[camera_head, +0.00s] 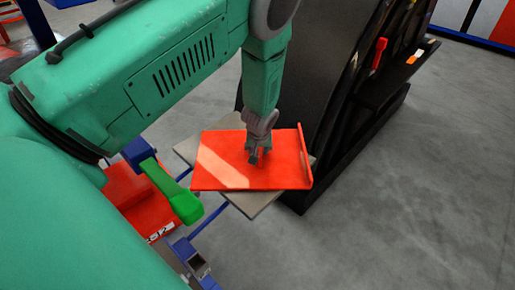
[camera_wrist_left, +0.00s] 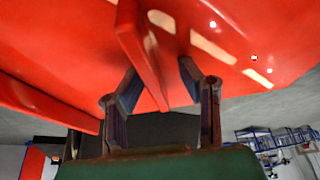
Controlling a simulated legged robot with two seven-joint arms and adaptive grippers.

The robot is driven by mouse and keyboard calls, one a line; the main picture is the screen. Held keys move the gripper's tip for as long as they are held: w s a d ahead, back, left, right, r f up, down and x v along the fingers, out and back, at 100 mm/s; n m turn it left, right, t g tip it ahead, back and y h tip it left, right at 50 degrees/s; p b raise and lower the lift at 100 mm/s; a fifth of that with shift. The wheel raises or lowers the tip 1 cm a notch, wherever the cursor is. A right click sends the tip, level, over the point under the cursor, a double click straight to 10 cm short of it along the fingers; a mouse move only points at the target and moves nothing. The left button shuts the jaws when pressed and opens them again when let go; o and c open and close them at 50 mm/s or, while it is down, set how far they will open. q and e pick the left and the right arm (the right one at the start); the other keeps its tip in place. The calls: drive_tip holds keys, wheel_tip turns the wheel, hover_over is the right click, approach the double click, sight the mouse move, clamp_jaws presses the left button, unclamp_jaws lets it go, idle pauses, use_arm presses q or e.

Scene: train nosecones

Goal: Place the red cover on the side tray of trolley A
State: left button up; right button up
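The red cover (camera_head: 222,165), a flat plate with a raised right edge, is over the grey side tray (camera_head: 256,203), turned relative to it; tray corners show around it. Whether it rests fully on the tray is unclear. My left gripper (camera_head: 258,157) points down at the middle of the cover. In the left wrist view, the cover (camera_wrist_left: 50,60) fills the top, and a red rib (camera_wrist_left: 142,55) stands out between the left gripper's fingers (camera_wrist_left: 158,68). The fingers are apart, with a visible gap right of the rib. My right gripper is not in view.
A green handle (camera_head: 180,200) and blue frame bars (camera_head: 208,219) are left of and below the tray. A black rack (camera_head: 325,110) with a red-handled tool (camera_head: 379,53) stands close behind and to the right. Grey floor (camera_head: 410,200) is clear at the right.

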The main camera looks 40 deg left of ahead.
use_arm(q)
drive_tip(key=shift+d, duration=0.1)
drive_tip(key=shift+a+f, duration=0.1)
drive_tip(key=shift+a, duration=0.35)
drive_tip(key=p+v, duration=0.2)
drive_tip(key=v, duration=0.9)
drive_tip(key=shift+w+d, duration=0.1)
drive_tip(key=s+d+f+m, duration=0.1)
drive_tip(key=s+f, duration=0.2)
drive_tip(key=s, duration=0.2)
drive_tip(key=s+d+f+m, duration=0.1)
drive_tip(key=s+d+f, duration=0.1)
drive_tip(key=s, duration=0.3)
drive_tip(key=s+d+f+m+g+h, duration=0.1)
drive_tip(key=s+f+m, duration=0.1)
drive_tip(key=s+f, duration=0.2)
drive_tip(key=shift+s+d+f+p, duration=0.15)
drive_tip(key=shift+s+d+p, duration=0.2)
drive_tip(key=shift+s, duration=0.1)
drive_tip(key=s+d+f+m+h, duration=0.1)
drive_tip(key=s+d+m, duration=0.1)
drive_tip(key=s, duration=0.6)
drive_tip(key=s+d+f+m+g+h, duration=0.1)
drive_tip(key=s+d+f+m, duration=0.1)
drive_tip(key=s, duration=0.6)
drive_tip(key=shift+d+m+g, duration=0.3)
drive_tip(key=shift+d, duration=0.6)
